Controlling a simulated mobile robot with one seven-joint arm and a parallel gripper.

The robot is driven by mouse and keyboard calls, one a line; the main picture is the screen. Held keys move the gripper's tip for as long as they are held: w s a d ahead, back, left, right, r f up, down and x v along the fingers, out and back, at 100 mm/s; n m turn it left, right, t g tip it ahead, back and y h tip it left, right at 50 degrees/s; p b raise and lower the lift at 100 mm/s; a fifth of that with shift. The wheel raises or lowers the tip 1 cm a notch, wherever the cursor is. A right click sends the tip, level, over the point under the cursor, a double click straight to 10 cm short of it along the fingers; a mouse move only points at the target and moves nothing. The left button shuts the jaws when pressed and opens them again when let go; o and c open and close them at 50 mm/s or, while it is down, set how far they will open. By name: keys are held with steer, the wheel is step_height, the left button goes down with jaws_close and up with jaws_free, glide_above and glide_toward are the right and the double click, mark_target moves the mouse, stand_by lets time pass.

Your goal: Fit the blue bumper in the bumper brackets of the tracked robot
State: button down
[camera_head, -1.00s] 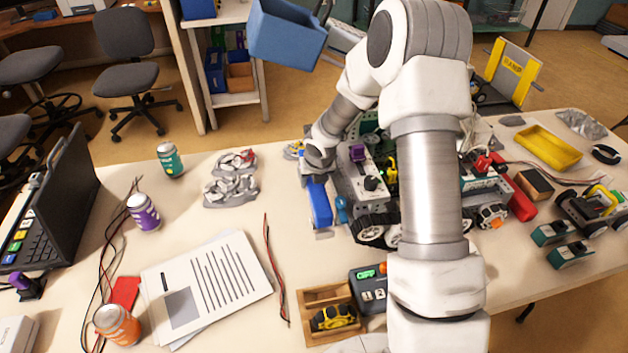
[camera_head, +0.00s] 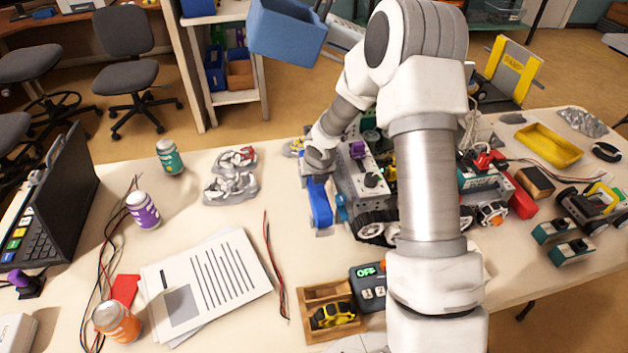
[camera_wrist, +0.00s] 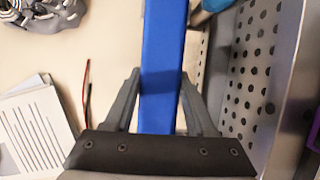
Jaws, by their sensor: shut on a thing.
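The blue bumper (camera_head: 320,203) is a long bar beside the left end of the tracked robot (camera_head: 376,222) in the head view. In the wrist view the bumper (camera_wrist: 161,70) runs between the two grey fingers of my gripper (camera_wrist: 160,76), which is shut on it. The perforated metal side of the tracked robot (camera_wrist: 248,80) lies just right of the bumper, with a gap between them in that view. The bumper brackets cannot be made out clearly. My arm covers part of the robot in the head view.
Bagged parts (camera_head: 230,187), a teal can (camera_head: 170,157) and papers (camera_head: 206,290) lie to the left. A wooden tray (camera_head: 330,337) and a small box with a green display (camera_head: 370,284) stand in front. Table between papers and bumper is mostly clear.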

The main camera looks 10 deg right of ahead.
steer(key=shift+f, duration=0.6)
stand_by(1.0)
steer(key=shift+c, duration=0.7)
jaws_free()
steer(key=shift+r, duration=0.1)
steer(key=shift+r+p, duration=3.4)
steer(key=shift+p, duration=0.2)
steer(key=shift+r, duration=0.1)
